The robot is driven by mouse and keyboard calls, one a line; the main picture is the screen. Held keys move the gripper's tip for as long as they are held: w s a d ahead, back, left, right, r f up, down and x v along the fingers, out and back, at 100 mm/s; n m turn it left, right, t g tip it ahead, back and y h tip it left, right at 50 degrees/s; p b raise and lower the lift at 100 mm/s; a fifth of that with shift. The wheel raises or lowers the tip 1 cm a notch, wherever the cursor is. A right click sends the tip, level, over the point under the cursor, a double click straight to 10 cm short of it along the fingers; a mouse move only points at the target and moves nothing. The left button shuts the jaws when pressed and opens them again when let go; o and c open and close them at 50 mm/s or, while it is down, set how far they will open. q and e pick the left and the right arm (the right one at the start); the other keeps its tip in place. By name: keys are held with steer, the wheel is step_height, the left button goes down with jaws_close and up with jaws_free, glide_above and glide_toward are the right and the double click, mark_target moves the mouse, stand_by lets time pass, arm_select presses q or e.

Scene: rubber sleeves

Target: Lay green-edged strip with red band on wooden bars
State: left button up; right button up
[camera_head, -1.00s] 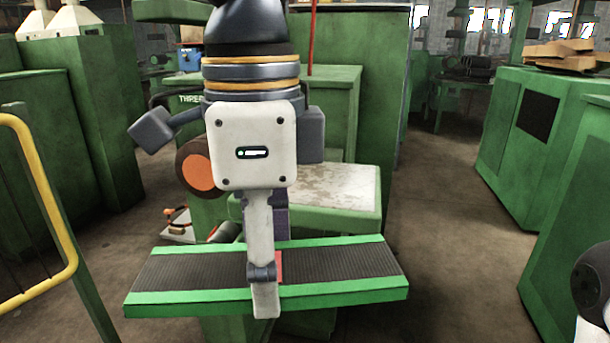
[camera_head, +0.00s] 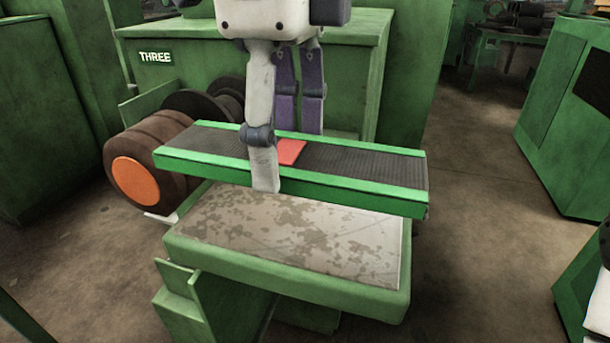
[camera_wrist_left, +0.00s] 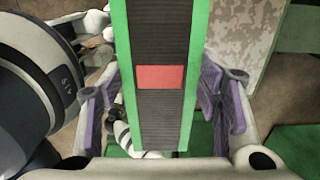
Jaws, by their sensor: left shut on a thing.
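The green-edged strip (camera_head: 365,165) is a long dark ribbed belt with a red band (camera_head: 291,152) across its middle. My left gripper (camera_head: 278,155) is shut across the strip's width at the red band and holds it up, tilted slightly in the picture. In the left wrist view the strip (camera_wrist_left: 162,35) runs between the purple-padded fingers, with the red band (camera_wrist_left: 161,77) between them. The strip is over the far side of a worn table top; the exact gap is unclear. I cannot make out wooden bars.
The table (camera_head: 300,235) has a stained top with a green rim. Brown rollers, one with an orange end (camera_head: 135,182), stand at the left. Open floor (camera_head: 490,200) lies to the right.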

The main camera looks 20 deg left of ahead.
arm_select(q)
steer(key=w+f, duration=0.2)
steer(key=w, duration=0.1)
steer(key=w+a+f, duration=0.1)
steer(key=w+f, duration=0.4)
steer(key=w, duration=0.1)
steer(key=shift+w+a+f, duration=0.1)
steer(key=shift+a+f, duration=0.1)
steer(key=shift+f, duration=0.2)
steer(key=f, duration=0.2)
steer(key=shift+w+f, duration=0.25)
steer(key=shift+f, duration=0.45)
steer(key=shift+f, duration=0.1)
steer(key=o, duration=1.2)
steer(key=shift+f, duration=0.1)
